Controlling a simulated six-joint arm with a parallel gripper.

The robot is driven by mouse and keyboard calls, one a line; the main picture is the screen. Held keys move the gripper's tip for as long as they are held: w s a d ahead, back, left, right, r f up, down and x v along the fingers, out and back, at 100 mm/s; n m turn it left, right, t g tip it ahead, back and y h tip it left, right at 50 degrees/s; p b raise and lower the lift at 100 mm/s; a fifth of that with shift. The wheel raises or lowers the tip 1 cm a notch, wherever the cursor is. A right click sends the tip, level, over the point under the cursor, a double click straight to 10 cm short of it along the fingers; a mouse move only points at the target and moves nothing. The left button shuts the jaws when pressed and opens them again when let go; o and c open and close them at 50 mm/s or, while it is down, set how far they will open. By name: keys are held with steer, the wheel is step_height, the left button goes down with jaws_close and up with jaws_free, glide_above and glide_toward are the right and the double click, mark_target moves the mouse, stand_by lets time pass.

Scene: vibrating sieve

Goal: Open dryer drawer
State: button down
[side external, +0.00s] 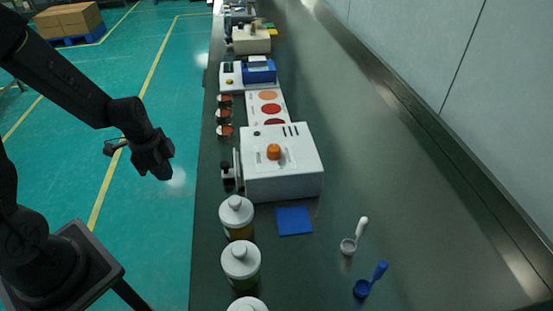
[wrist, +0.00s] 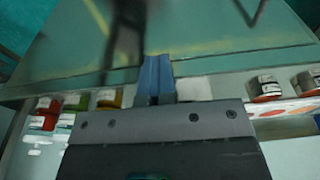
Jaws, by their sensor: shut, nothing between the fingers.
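A white box-shaped machine (side external: 282,165) with an orange knob on top stands at the middle of the bench; I take it for the dryer. Its left side, facing my arm, carries a flat upright panel and a dark handle (side external: 229,178). The panel looks close against the box; I cannot tell its exact gap. My gripper (side external: 160,174) is shut and empty, left of the machine, over the floor beyond the bench edge and apart from the handle. In the wrist view, my gripper (wrist: 157,78) shows at the centre with its fingers together. I cannot make out the handle there.
White-lidded jars (side external: 237,217) stand along the bench's near left edge. A blue square (side external: 294,221), a white scoop (side external: 349,246) and a blue scoop (side external: 364,288) lie nearby. A blue-and-white device (side external: 248,74) stands behind the machine. The bench's right side is clear.

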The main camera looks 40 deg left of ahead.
steer(key=shift+s+a, duration=1.4)
steer(key=c, duration=1)
jaws_free()
steer(key=shift+r, duration=0.1)
step_height(320, 180, up, 8)
